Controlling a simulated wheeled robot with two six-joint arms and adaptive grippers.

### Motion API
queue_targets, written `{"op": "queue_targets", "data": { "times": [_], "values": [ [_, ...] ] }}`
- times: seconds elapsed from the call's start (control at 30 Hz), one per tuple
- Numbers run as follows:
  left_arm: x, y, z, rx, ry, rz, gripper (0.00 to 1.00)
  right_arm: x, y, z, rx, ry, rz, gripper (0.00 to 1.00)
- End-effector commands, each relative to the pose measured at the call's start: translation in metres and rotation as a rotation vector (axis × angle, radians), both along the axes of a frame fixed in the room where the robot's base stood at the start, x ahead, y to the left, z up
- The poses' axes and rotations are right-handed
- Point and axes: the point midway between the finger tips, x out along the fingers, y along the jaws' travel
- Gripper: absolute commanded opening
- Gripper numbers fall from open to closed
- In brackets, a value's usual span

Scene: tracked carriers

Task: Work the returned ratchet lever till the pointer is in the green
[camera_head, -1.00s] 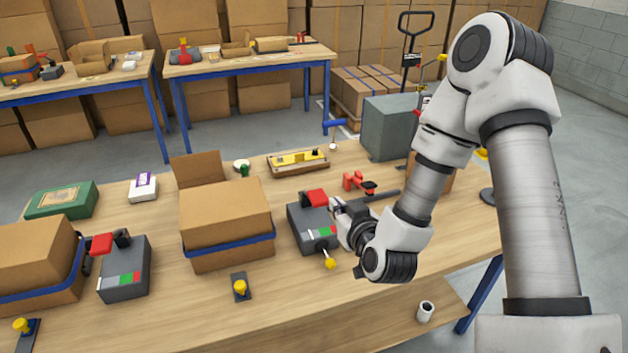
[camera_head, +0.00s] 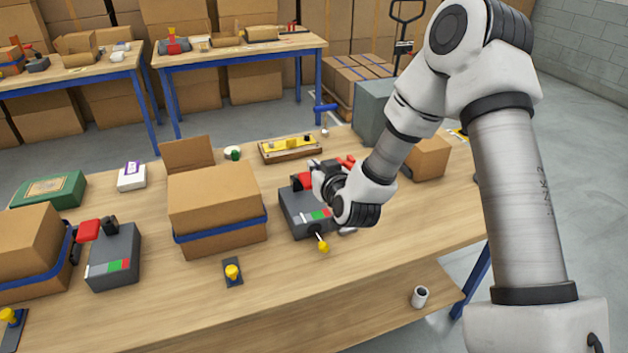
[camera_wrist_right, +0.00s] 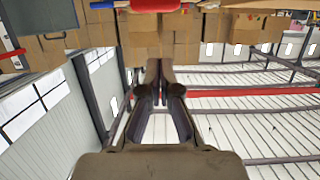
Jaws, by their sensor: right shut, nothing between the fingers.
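A grey ratchet box (camera_head: 300,222) stands on the table at the middle, with a red-ended lever (camera_head: 301,181) on top and a grey, green and red gauge strip on its front part. The pointer is too small to read. The red grip also shows at the top edge of the right wrist view (camera_wrist_right: 155,5). My right gripper (camera_head: 318,172) is beside and partly in front of the lever; I cannot tell whether they touch. Its fingers (camera_wrist_right: 159,70) are together and empty. A yellow-knobbed small lever (camera_head: 322,245) sticks out of the box's front. My left gripper is out of view.
A second grey ratchet box (camera_head: 115,252) with a red lever stands left. A blue-strapped carton (camera_head: 216,212) is between them. A yellow-knobbed plate (camera_head: 233,272) lies before the carton. A yellow level-like tool (camera_head: 290,148) lies behind. The table's front right is clear.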

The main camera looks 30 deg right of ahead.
Motion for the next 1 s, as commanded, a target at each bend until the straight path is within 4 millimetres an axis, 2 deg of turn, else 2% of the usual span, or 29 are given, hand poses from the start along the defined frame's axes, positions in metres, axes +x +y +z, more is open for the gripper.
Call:
{"op": "queue_targets", "data": {
  "times": [0.03, 0.1, 0.3, 0.67, 0.87, 1.0],
  "values": [
    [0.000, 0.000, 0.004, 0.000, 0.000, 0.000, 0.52, 0.010, -0.002, 0.000, -0.004, 0.000, 0.001, 0.00],
    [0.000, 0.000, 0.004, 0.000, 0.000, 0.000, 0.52, 0.009, -0.002, -0.018, -0.001, 0.006, 0.002, 0.00],
    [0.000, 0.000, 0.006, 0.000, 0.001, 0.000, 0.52, 0.008, -0.002, -0.040, 0.000, 0.002, 0.001, 0.00],
    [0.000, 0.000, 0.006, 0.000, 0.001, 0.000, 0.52, 0.008, -0.002, -0.043, 0.000, -0.001, 0.001, 0.00],
    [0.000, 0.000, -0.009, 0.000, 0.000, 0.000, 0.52, 0.009, -0.002, -0.052, -0.006, -0.025, 0.001, 0.00],
    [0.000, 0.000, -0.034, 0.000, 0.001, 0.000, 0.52, 0.011, -0.003, -0.066, -0.019, -0.079, 0.000, 0.00]
  ]
}}
